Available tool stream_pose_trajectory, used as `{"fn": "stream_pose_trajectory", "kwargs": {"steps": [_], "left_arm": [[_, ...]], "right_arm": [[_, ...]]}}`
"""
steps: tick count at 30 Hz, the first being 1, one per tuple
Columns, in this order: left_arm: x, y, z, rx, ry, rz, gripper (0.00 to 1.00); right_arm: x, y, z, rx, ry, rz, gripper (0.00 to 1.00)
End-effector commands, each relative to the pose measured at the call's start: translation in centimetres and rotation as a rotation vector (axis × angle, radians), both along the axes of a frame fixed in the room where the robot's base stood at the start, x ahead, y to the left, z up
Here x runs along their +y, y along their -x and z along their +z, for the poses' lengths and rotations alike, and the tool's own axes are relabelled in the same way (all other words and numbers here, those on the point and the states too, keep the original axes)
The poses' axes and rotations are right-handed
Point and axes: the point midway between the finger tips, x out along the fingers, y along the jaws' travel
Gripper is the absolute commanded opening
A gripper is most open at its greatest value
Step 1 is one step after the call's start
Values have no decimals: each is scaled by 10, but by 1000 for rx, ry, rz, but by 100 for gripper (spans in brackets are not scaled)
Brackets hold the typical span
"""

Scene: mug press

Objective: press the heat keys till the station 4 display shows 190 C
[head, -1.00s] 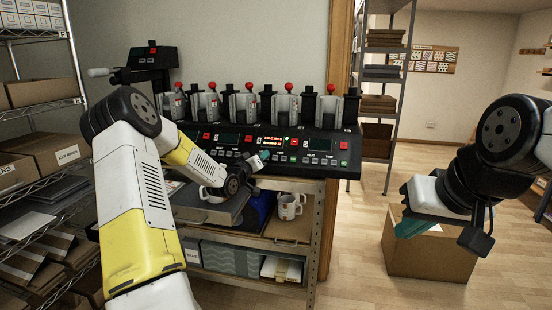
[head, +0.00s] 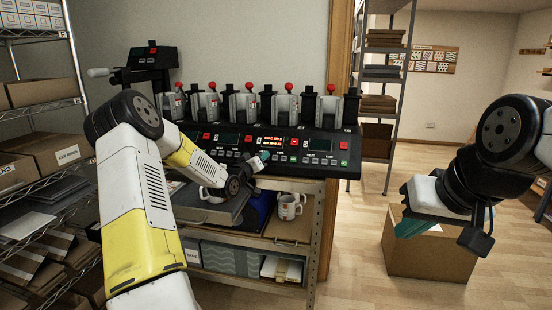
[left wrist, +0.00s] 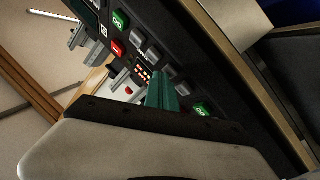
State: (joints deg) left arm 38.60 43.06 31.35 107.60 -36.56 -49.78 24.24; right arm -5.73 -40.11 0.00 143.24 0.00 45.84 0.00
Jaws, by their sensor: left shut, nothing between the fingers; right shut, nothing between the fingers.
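The black press control panel (head: 208,140) runs along the bench with several displays and rows of keys. One display (head: 272,141) is lit orange-red; its digits are too small to read, and I cannot tell its station number. A lit display (left wrist: 143,73) also shows in the left wrist view. My left gripper (head: 263,156) is shut and empty at the panel's lower front, below the lit display. In the left wrist view its teal fingertips (left wrist: 161,88) are close to grey keys (left wrist: 152,56); contact is unclear. My right gripper (head: 412,226) is shut and empty, far right of the panel.
Several mug presses with red knobs (head: 289,87) stand behind the panel. Mugs (head: 288,207) sit on the shelf below. A wire rack with boxes (head: 45,150) stands at left. A cardboard box (head: 425,256) is on the floor beneath my right gripper.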

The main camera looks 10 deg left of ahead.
Motion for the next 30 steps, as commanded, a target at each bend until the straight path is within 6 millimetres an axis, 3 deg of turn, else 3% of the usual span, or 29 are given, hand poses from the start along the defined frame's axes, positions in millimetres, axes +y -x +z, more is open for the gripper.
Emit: {"fn": "stream_pose_trajectory", "kwargs": {"steps": [30], "left_arm": [[0,13,13,0,-1,0,0]], "right_arm": [[0,0,0,0,0,0,0]]}}
